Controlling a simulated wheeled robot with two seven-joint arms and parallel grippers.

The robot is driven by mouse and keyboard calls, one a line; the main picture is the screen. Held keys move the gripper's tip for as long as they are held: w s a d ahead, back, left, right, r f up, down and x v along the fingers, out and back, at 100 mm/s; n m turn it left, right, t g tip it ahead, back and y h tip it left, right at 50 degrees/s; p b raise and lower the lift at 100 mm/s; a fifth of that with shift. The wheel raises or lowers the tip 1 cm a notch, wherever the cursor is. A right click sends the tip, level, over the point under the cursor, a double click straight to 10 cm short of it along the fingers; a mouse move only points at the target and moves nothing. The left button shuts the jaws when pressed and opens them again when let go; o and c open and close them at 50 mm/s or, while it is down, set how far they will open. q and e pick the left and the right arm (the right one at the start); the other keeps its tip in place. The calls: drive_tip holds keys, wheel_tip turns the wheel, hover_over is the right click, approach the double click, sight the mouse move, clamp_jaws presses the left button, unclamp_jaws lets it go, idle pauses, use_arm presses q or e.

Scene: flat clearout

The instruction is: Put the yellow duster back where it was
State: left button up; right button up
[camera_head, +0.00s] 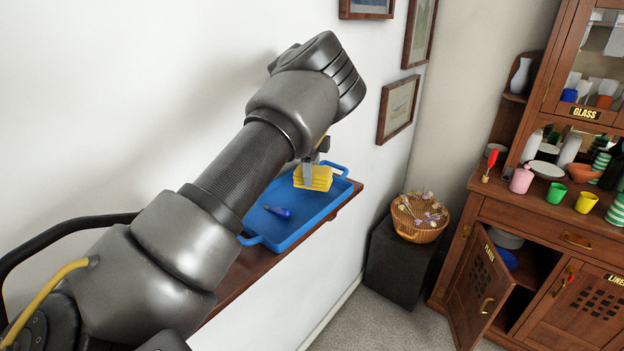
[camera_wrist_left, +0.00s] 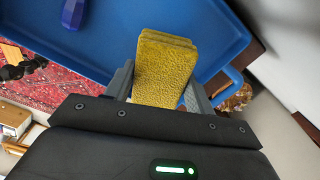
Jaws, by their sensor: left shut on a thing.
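The yellow duster (camera_head: 313,178) is a folded, layered yellow cloth. It is at the far end of the blue tray (camera_head: 291,232), at or just above the tray floor; I cannot tell if it touches. My left gripper (camera_head: 311,167) is shut on the duster from above. In the left wrist view the duster (camera_wrist_left: 163,68) sits between the two fingers of my left gripper (camera_wrist_left: 160,85), with the blue tray (camera_wrist_left: 215,30) behind it. My right gripper is not in view.
A dark blue object (camera_head: 278,211) lies in the tray, which rests on a brown wall shelf (camera_head: 240,272). Right of it, a wicker basket (camera_head: 418,218) stands on a dark box. A wooden cabinet (camera_head: 567,217) with crockery has one open lower door (camera_head: 481,290). Framed pictures hang on the wall.

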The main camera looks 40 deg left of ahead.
use_arm(q)
wheel_tip(320, 180, down, 3)
drive_tip(key=shift+a+f, duration=0.15)
drive_tip(key=o, duration=0.9)
drive_tip(key=shift+w, duration=0.1)
wheel_tip(320, 180, up, 12)
drive_tip(key=shift+r, duration=0.1)
